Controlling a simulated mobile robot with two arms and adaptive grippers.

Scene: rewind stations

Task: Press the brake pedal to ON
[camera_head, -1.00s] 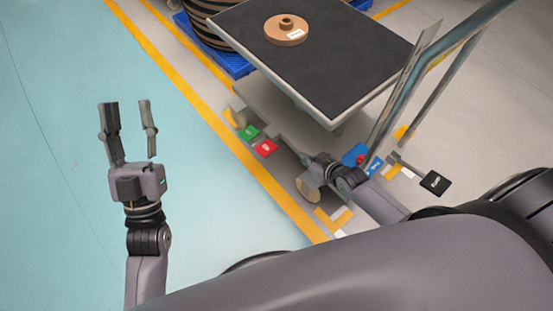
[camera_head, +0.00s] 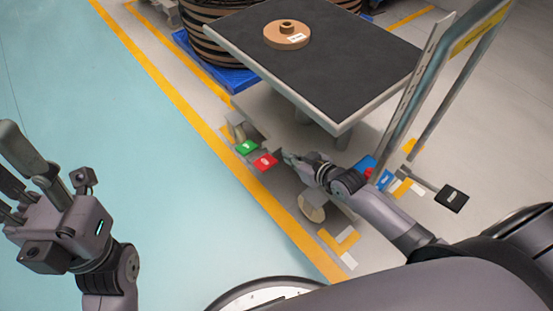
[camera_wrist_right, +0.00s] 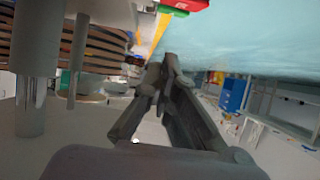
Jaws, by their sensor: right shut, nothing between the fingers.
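A red pedal (camera_head: 265,162) and a green pedal (camera_head: 247,147) sit side by side low at the cart's left front corner. The red one also shows at the top of the right wrist view (camera_wrist_right: 187,5). Their labels are too small to read, so I cannot tell which is the brake ON side. My right gripper (camera_head: 287,156) is shut and empty, just right of the red pedal and apart from it, below the cart top. My left gripper (camera_head: 22,165) is open and empty above the teal floor, far from the pedals.
A black pedal (camera_head: 452,198) and a blue pedal (camera_head: 385,178) lie to the right. A metal handle frame (camera_head: 440,80) rises at the right. A caster wheel (camera_head: 312,204) stands near my forearm.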

